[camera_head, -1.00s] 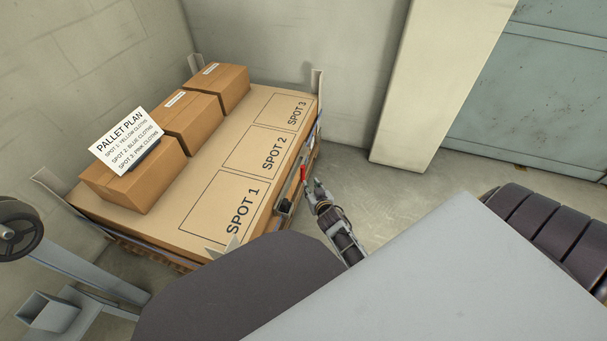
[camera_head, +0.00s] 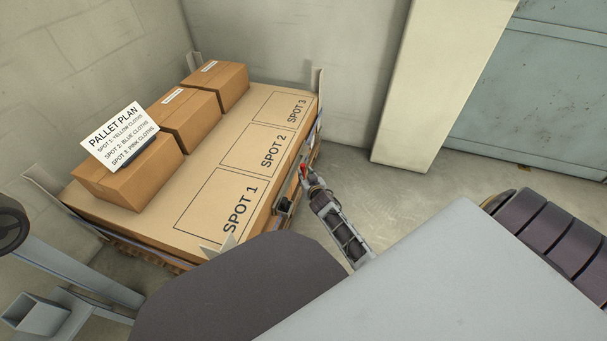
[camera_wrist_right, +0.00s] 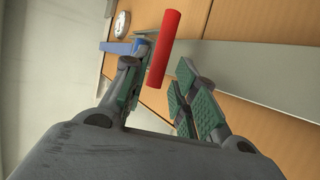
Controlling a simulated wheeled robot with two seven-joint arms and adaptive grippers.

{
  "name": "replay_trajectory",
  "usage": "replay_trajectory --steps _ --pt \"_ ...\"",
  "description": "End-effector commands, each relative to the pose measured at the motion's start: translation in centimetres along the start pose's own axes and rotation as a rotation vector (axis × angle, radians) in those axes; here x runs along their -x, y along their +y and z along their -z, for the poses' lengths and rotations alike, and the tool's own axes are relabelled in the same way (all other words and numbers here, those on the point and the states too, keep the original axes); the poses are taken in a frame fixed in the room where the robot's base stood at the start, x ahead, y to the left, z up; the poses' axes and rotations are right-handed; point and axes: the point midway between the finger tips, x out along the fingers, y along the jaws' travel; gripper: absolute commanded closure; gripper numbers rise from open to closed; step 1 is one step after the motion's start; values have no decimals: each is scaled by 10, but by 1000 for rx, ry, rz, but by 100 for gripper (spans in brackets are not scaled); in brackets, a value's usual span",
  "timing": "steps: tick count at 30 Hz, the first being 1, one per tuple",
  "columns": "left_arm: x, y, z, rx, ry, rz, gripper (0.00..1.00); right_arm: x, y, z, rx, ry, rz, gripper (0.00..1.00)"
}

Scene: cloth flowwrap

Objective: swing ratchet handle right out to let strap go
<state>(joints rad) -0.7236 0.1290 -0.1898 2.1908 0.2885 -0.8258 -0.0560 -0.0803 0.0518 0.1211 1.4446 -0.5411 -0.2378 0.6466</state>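The red ratchet handle (camera_head: 304,171) is at the right side of the pallet in the head view. In the right wrist view the red handle (camera_wrist_right: 164,50) stands out between the fingers. My right gripper (camera_head: 308,174) is at the handle; in the wrist view its fingers (camera_wrist_right: 158,88) are apart, one on each side of the handle, with a gap on the right. A grey strap (camera_wrist_right: 260,62) runs along the cardboard side, with a blue and metal ratchet part (camera_wrist_right: 125,46) behind the left finger. My left gripper is not in view.
The pallet top (camera_head: 228,185) has marked spots, all bare. Several brown boxes (camera_head: 189,120) stand along its far left side, with a pallet plan sign (camera_head: 120,135) on the nearest. Corner posts (camera_head: 317,85) edge the pallet. Clear floor (camera_head: 385,200) lies to the right.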

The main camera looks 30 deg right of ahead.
Motion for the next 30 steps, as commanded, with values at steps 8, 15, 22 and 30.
replay_trajectory --steps 8,15,22,30 --pt "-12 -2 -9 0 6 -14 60 -26 0 -1 0 0 0 72" --pt "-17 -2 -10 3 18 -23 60 -39 1 0 1 0 -1 72" --pt "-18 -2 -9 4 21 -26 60 -42 1 0 0 0 -1 72" --pt "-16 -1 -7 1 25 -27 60 -42 0 0 0 0 -1 81"
